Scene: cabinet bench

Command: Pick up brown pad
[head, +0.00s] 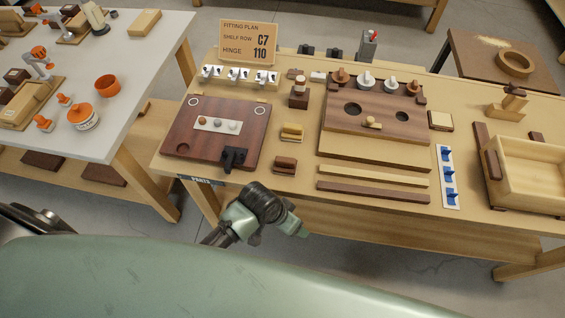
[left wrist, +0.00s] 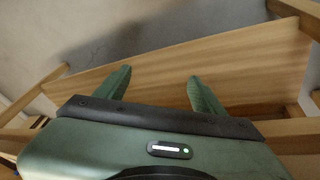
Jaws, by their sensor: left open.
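A small brown pad (head: 285,164) with a rounded grip lies near the front edge of the wooden bench, right of the dark red-brown board. My left gripper (head: 301,231) is in front of the bench edge, below and apart from the pad in the head view. In the left wrist view, the two green fingers of my left gripper (left wrist: 160,88) are spread with nothing between them. They face a wooden panel of the bench frame, and the pad is not seen there. My right gripper is in neither view.
A yellow pad (head: 291,131) lies behind the brown one. The red-brown board (head: 190,142) with a black clamp (head: 234,157) is to the left. Wooden strips (head: 372,194) and a panel with holes (head: 340,122) lie to the right. The bench's front edge (head: 300,203) is close to my gripper.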

